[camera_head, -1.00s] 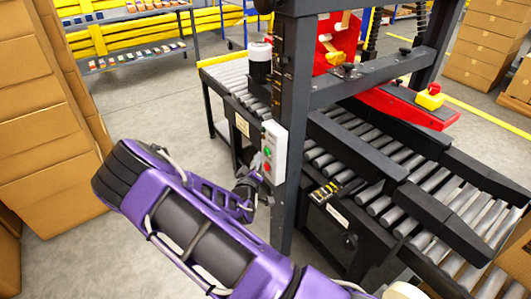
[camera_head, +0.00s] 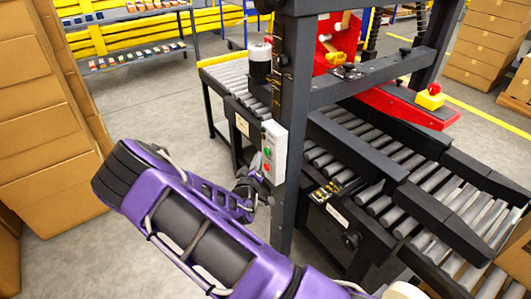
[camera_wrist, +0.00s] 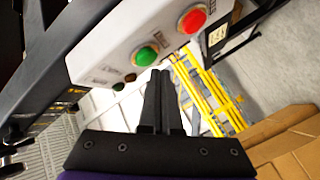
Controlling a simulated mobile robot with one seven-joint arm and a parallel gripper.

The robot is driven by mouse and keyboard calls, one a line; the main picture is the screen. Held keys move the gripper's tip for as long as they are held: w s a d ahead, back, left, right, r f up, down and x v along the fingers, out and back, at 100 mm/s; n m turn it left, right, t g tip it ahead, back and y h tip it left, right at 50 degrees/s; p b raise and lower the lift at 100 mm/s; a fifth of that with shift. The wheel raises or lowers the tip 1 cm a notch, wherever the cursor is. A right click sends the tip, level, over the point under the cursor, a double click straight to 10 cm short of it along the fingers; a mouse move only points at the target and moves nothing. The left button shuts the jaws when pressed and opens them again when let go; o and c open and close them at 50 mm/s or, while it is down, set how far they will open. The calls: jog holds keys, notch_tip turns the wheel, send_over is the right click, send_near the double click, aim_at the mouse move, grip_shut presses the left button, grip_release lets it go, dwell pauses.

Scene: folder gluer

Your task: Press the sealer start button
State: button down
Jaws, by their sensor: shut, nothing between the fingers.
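A white control box (camera_head: 274,152) is fixed to the dark upright post of the sealer. In the wrist view the box (camera_wrist: 122,38) carries a green button (camera_wrist: 146,56) and a red button (camera_wrist: 193,20), with small dark round parts beyond the green one. The labels are too small to read. My gripper (camera_wrist: 160,74) is shut and empty. Its fingertips show just below the green button in the wrist view; I cannot tell whether they touch it. In the head view my gripper (camera_head: 257,164) is at the left side of the box, close to its button face.
The sealer's dark post (camera_head: 290,110) stands right behind the box. A roller conveyor (camera_head: 345,150) lies to the right, with a red arm bearing a yellow box and red button (camera_head: 431,96). Stacked cartons (camera_head: 45,110) stand at the left. The floor between is clear.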

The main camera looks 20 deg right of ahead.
jog(key=shift+d, duration=0.1)
jog(key=shift+w+d, duration=0.15)
jog(key=shift+d, duration=0.2)
jog(key=shift+w+d+b, duration=0.1)
jog(key=shift+d+b, duration=0.15)
jog(key=shift+b, duration=0.1)
dwell(0.6)
jog(key=shift+a, duration=0.15)
jog(key=shift+s+a, duration=0.25)
jog(key=shift+a, duration=0.25)
jog(key=s+a+b, duration=0.1)
jog(key=a, duration=0.4)
jog(key=shift+s+a, duration=0.4)
dwell(0.6)
